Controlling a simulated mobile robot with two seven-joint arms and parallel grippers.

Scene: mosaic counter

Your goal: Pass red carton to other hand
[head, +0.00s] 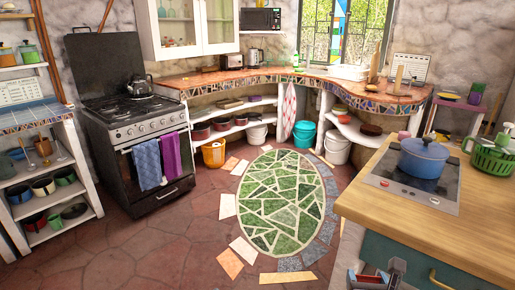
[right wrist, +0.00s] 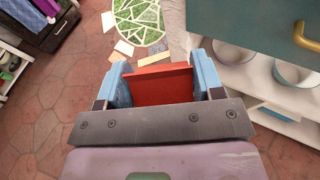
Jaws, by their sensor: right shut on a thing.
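The red carton (right wrist: 158,86) shows in the right wrist view, between the two blue fingers of my right gripper (right wrist: 163,82). The gripper is shut on it, with a finger against each side. Only the carton's red upper part shows; the rest is hidden behind the gripper's dark crossbar. In the head view my right gripper (head: 378,274) shows only partly, at the bottom edge in front of the wooden counter, with a bit of red by it. My left gripper is not in view.
A wooden counter (head: 400,218) with a blue pot (head: 424,160) on a hob (head: 412,186) stands right of my right gripper. White shelves (right wrist: 235,72) with bowls are close to it. The tiled floor with its green mosaic oval (head: 278,202) is clear. A stove (head: 128,112) stands at left.

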